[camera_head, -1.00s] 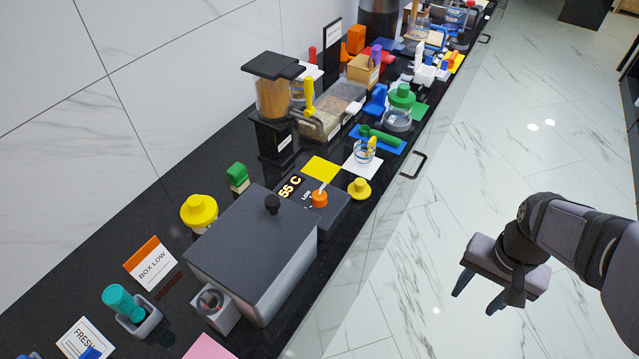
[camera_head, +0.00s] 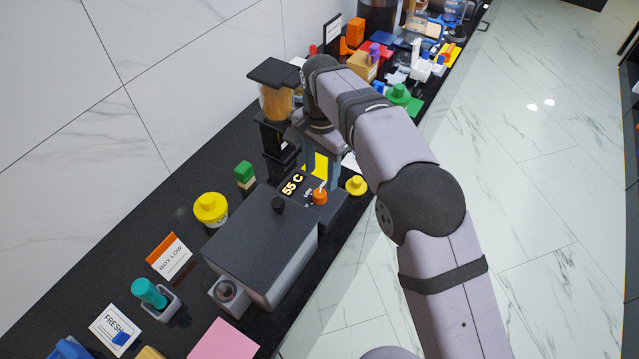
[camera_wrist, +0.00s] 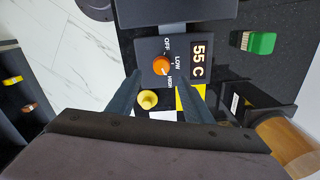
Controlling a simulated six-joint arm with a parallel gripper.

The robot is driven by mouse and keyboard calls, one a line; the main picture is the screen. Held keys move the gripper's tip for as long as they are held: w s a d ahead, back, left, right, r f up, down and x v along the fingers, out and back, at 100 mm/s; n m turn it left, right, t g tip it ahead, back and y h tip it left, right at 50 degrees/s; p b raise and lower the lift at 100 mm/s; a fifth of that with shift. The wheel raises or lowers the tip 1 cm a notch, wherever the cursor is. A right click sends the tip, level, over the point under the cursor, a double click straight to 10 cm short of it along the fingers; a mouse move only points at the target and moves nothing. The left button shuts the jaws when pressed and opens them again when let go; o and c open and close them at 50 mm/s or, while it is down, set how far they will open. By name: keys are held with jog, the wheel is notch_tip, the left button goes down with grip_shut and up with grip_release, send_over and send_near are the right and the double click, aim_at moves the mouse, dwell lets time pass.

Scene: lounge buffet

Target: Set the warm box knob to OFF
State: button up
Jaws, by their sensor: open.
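The warm box (camera_head: 262,235) is a dark grey lidded box on the counter. Its control panel has a lit 55 C display (camera_wrist: 199,61) and an orange knob (camera_head: 320,196). In the wrist view the knob (camera_wrist: 160,65) has OFF, LOW and HIGH labels beside it, and its pale pointer appears turned toward HIGH. My gripper (camera_head: 320,178) is open and empty above the panel's far end, with its fingers pointing down. In the wrist view its fingertips (camera_wrist: 160,82) lie either side of the knob's line, apart from it.
A yellow knobbed lid (camera_head: 356,185) sits right by the panel, also between my fingers in the wrist view (camera_wrist: 148,98). A grain dispenser (camera_head: 275,105) stands behind my gripper. A green-topped block (camera_head: 245,174) and yellow-lidded jar (camera_head: 211,209) stand left of the box.

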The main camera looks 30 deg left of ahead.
aim_at(320, 194)
jog(key=shift+s+a, duration=0.1)
jog(key=shift+a, duration=0.1)
jog(key=shift+f+p, duration=1.25)
jog(key=shift+f, duration=2.4)
jog(key=c, duration=1)
